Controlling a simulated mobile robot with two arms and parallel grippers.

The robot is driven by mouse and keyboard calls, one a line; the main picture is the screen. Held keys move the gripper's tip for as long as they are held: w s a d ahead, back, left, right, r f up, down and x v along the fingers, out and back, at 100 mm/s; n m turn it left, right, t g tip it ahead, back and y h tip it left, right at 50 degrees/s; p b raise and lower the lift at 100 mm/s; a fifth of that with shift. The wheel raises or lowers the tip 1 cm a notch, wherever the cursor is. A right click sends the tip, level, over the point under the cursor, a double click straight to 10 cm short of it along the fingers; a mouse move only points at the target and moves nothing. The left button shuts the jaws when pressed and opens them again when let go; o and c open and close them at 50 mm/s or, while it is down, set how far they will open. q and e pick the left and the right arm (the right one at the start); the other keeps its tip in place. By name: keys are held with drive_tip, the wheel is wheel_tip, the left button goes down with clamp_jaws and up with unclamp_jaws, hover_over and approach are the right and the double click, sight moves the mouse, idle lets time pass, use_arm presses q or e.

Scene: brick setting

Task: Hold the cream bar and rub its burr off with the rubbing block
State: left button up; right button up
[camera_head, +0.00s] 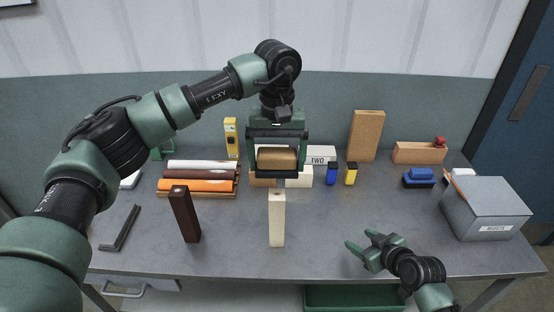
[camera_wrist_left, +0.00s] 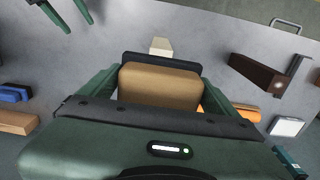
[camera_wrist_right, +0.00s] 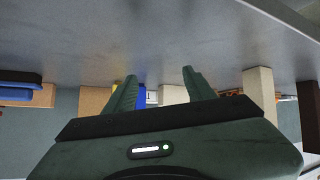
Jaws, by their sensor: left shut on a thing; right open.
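The cream bar (camera_head: 277,222) stands upright on the bench near its front middle. A small dark mark shows at its top; I cannot make out a burr. It also shows in the left wrist view (camera_wrist_left: 161,46) and the right wrist view (camera_wrist_right: 259,92). My left gripper (camera_head: 277,165) is shut on the rubbing block (camera_head: 277,158), a tan block with a dark pad underneath. It holds the block in the air, above and behind the bar. The block fills the middle of the left wrist view (camera_wrist_left: 160,86). My right gripper (camera_head: 368,250) is open and empty, low to the right of the bar.
A dark brown bar (camera_head: 185,216) stands left of the cream bar. Small blue and yellow bottles (camera_head: 332,174) stand behind. A grey box (camera_head: 486,207) is at right.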

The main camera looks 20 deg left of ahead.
sight(283, 237)
drive_tip(key=s+a+y, duration=0.1)
drive_tip(key=s+a, duration=0.1)
drive_tip(key=a, duration=0.3)
drive_tip(key=s+a+r+n+g+y, duration=0.1)
drive_tip(key=s+a, duration=0.2)
drive_tip(key=a, duration=0.3)
drive_tip(key=s+a+r+y, duration=0.1)
drive_tip(key=s+a, duration=0.2)
drive_tip(key=a, duration=0.2)
drive_tip(key=shift+s+a+r+n+g+y, duration=0.2)
drive_tip(key=shift+n+g+y, duration=0.1)
drive_tip(key=shift+g+y, duration=0.1)
drive_tip(key=shift+x, duration=4.9)
drive_tip(key=shift+d, duration=0.1)
drive_tip(key=shift+c, duration=0.5)
drive_tip(key=c, duration=0.4)
